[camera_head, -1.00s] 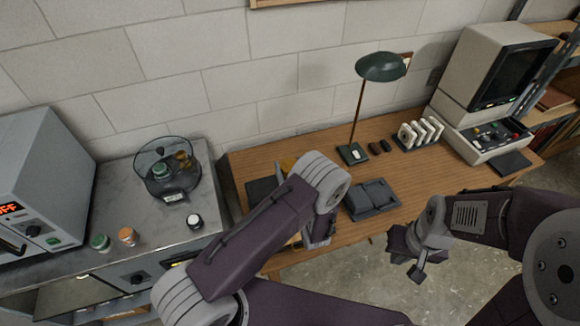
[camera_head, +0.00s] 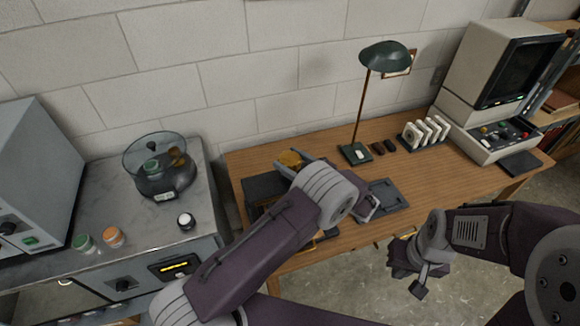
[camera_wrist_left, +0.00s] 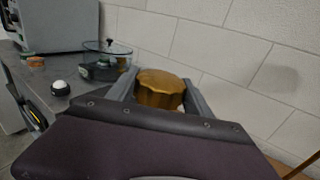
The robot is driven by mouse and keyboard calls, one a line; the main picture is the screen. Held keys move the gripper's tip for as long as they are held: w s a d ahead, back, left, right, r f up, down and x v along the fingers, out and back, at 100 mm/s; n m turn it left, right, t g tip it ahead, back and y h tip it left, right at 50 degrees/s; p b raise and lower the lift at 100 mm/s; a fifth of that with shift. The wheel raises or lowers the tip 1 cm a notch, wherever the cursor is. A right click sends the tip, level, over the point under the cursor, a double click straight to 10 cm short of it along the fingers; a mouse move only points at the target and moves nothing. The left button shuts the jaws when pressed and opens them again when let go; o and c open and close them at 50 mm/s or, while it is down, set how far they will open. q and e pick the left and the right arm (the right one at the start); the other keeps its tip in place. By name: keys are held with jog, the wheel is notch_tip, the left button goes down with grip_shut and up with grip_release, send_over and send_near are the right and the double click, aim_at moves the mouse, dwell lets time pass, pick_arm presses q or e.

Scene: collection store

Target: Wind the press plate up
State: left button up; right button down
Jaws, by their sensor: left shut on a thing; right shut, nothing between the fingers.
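The press (camera_head: 262,188) is a dark block at the left end of the wooden desk, largely hidden behind my left arm. Its gold, fluted knob (camera_head: 290,158) shows just above my left wrist. In the left wrist view the knob (camera_wrist_left: 160,88) sits between the two grey fingers of my left gripper (camera_wrist_left: 158,92), which is shut on it. The press plate cannot be made out behind the arm. My right gripper (camera_head: 408,268) is shut and empty, in front of the desk and away from the press.
A dark flat tray (camera_head: 388,196) lies right of my left wrist. A green lamp (camera_head: 384,56), a white rack (camera_head: 424,131) and a microfilm-like reader (camera_head: 492,80) stand further back. On the left, a grey counter (camera_head: 128,214) carries a clear-lidded device (camera_head: 163,165) and small jars.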

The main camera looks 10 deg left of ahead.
aim_at(299, 165)
pick_arm(q)
jog(key=shift+n+g+b, duration=0.3)
jog(key=shift+g, duration=0.1)
jog(key=o, duration=1.4)
jog(key=shift+c, duration=0.2)
jog(key=b+v, duration=0.3)
jog(key=v, duration=0.6)
jog(key=shift+w+f, duration=0.1)
jog(key=shift+f, duration=0.05)
